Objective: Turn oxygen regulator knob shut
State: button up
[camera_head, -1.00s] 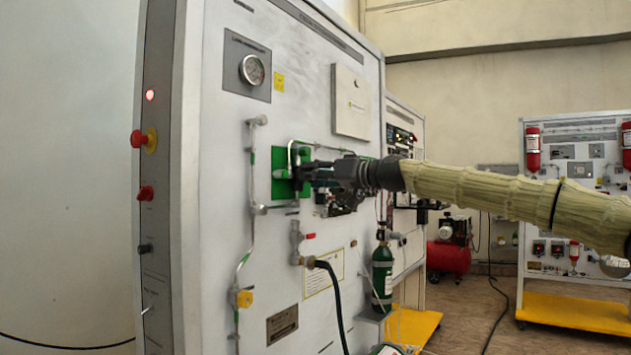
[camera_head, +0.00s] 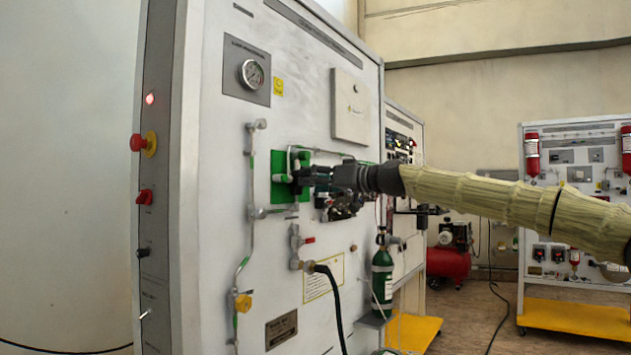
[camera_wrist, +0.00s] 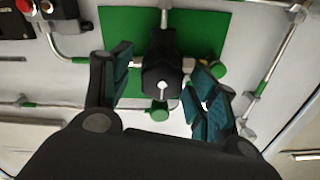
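The black regulator knob (camera_wrist: 162,72) is in the middle of the wrist view, with a silver stem end at its front. It sits before a green plate (camera_wrist: 213,32) on the panel. My gripper (camera_wrist: 162,85) is open, with one teal-padded finger on each side of the knob. A gap shows at the left finger; whether the right finger touches the knob I cannot tell. In the head view my gripper (camera_head: 308,176) is in front of the green plate (camera_head: 281,163) and hides the knob.
Small green knobs (camera_wrist: 158,111) sit below and right of the regulator; the right finger is close to one. Metal pipes (camera_wrist: 282,62) run around the plate. A gauge (camera_head: 252,73) is above left. A green cylinder (camera_head: 382,278) and a black hose (camera_head: 334,295) are below.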

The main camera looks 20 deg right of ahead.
jog(key=shift+s+r, duration=0.1)
jog(key=v, duration=1.1)
jog(key=shift+s+d, duration=0.3)
jog(key=shift+d, duration=0.15)
